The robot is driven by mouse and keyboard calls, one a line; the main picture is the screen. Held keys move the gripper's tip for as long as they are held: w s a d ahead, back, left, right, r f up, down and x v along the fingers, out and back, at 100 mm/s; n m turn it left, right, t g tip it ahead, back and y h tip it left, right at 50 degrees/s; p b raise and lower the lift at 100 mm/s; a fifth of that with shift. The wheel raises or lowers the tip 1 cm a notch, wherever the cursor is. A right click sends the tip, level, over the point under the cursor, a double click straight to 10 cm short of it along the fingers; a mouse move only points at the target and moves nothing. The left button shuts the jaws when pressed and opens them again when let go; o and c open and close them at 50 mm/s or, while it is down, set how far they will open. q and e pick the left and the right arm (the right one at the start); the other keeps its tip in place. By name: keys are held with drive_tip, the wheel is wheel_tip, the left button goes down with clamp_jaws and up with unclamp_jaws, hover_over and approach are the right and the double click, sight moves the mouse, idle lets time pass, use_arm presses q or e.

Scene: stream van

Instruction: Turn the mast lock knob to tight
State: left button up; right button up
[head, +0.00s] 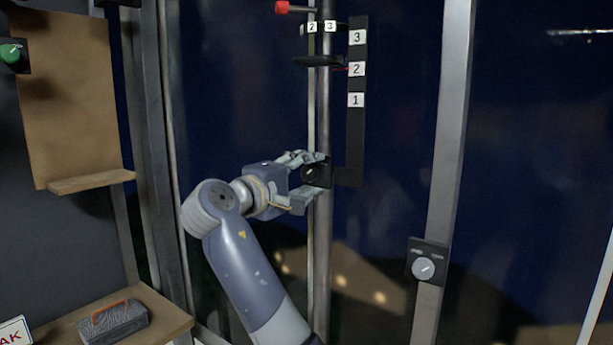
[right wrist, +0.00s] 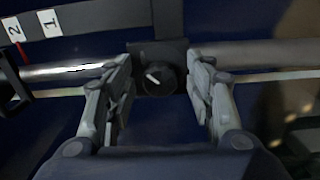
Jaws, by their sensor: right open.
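The mast lock knob (head: 311,172) is a small black knob with a white pointer line, on a dark block on the vertical metal mast (head: 323,240). In the right wrist view the knob (right wrist: 158,80) lies between the two fingers, its pointer slanting to the upper left. My right gripper (head: 308,177) is open around the knob in the head view. In the right wrist view my right gripper (right wrist: 164,88) shows a gap on each side of the knob. No tight marking is legible. My left gripper is not in view.
A black scale strip (head: 356,130) with labels 1, 2 and 3 runs beside the mast. A grey knob on a black plate (head: 423,267) is on the right post. A green knob (head: 10,53) is at the upper left.

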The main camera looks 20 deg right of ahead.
drive_tip(key=shift+a, duration=0.1)
drive_tip(key=v, duration=0.7)
drive_tip(key=shift+s, duration=0.15)
drive_tip(key=shift+a, duration=0.1)
